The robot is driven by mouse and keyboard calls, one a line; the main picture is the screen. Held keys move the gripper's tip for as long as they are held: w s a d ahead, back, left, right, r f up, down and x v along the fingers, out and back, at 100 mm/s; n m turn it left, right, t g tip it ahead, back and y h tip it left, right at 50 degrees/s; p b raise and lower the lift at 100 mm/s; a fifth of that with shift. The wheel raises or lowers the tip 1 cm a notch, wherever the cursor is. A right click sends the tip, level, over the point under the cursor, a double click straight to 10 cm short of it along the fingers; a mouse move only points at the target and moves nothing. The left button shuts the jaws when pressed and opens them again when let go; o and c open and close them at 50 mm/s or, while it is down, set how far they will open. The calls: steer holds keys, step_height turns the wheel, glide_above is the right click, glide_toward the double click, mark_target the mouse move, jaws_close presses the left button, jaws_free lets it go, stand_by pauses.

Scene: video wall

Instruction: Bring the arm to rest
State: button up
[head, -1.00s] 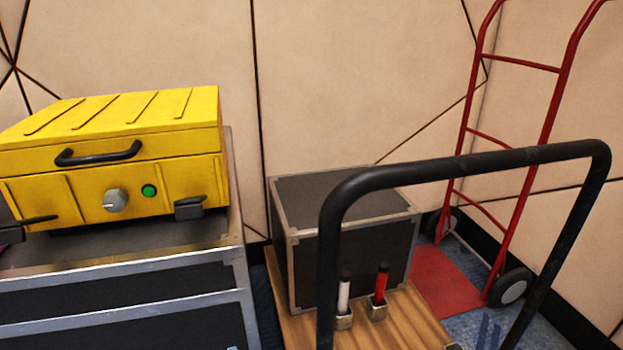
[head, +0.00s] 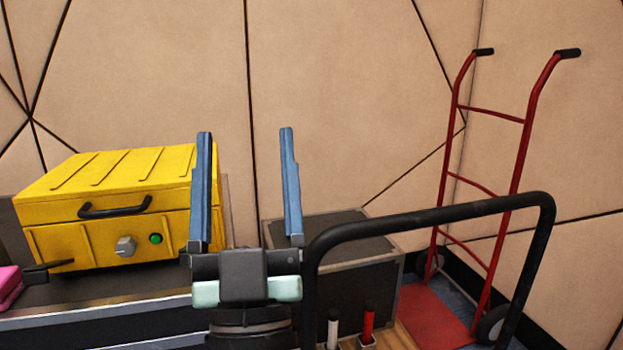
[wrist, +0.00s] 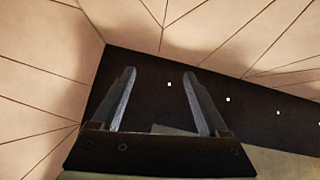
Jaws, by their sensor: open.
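My gripper (head: 245,190) stands in the middle of the head view with its two blue fingers pointing up. The fingers are wide apart with nothing between them. It shows in front of the yellow case's right end and the dark box, apart from the wall as far as I can tell. In the wrist view my gripper (wrist: 159,100) is also open and empty, against a dark ceiling with small lights and pale panelled walls.
A yellow case (head: 75,210) with a handle, knob and green button sits on a dark flight case at left. A pink object (head: 8,286) lies beside it. A black cart handle (head: 430,215), dark box (head: 350,280) and red hand truck (head: 520,165) stand at right.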

steer(key=s+d+r+m+h+p, duration=0.1)
steer(key=s+d+r+h, duration=0.2)
steer(key=r, duration=0.4)
steer(key=s+d+r+m+h+p, duration=0.1)
steer(key=s+d+r+p, duration=0.15)
steer(key=s+r, duration=0.4)
step_height(320, 180, up, 39)
steer(key=w+p, duration=0.1)
steer(key=p, duration=3.5)
steer(key=shift+w+d+p, duration=0.15)
steer(key=shift+p, duration=0.25)
